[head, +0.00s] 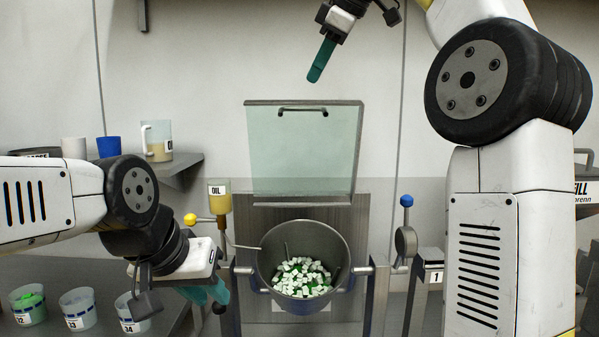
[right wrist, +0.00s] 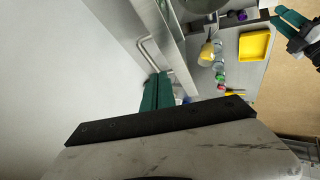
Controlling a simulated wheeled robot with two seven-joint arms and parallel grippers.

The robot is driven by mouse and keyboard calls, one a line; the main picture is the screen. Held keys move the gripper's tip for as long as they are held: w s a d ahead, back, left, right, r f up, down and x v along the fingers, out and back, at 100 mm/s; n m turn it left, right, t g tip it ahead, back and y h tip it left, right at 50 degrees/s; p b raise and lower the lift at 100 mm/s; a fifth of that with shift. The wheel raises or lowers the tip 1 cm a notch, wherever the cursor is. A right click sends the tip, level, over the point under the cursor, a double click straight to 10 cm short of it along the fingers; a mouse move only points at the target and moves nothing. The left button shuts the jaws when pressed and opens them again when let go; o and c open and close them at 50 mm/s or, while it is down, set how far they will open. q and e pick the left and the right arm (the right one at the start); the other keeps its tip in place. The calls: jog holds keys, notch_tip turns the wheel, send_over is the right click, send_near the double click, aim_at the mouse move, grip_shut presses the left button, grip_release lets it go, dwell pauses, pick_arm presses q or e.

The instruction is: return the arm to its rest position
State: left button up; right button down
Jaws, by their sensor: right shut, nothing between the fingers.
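My right gripper (head: 322,60) is raised high at the top of the head view, above the hood. Its teal fingers are shut with nothing between them; they also show close together in the right wrist view (right wrist: 157,92). My left gripper (head: 208,292) hangs low at the left of the pot, fingers apart and empty; it also shows at the top right of the right wrist view (right wrist: 294,25). The clear hood panel (head: 303,150) stands raised behind the pot, its dark handle (head: 303,110) near the top edge. The right gripper is apart from it.
The metal pot (head: 267,262) holds white and green pieces. An oil bottle (head: 218,205), a yellow-knobbed lever (head: 190,219) and a blue-knobbed lever (head: 407,201) flank it. Labelled cups (head: 78,310) stand at lower left. A yellow tray (right wrist: 241,46) shows in the wrist view.

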jog(key=s+d+f+m, duration=0.1)
jog(key=f, duration=0.1)
jog(key=s+d+f+m, duration=0.1)
jog(key=f+m, duration=0.1)
jog(key=s+d+f+m+h, duration=0.1)
jog(key=s+d+f, duration=0.1)
jog(key=f, duration=0.1)
jog(key=shift+m, duration=0.4)
jog(key=s+d+f+m, duration=0.2)
jog(key=s+f, duration=0.3)
jog(key=f, duration=0.5)
jog(key=s+d+f+m+h, duration=0.1)
jog(key=s+f+m, duration=0.4)
jog(key=f, duration=0.5)
jog(key=s+d+f+m, duration=0.3)
jog(key=s+f, duration=0.4)
jog(key=f, duration=0.2)
jog(key=shift+s+f+m+h, duration=0.2)
jog(key=shift+f+m+h, duration=0.1)
jog(key=shift+f+h, duration=0.1)
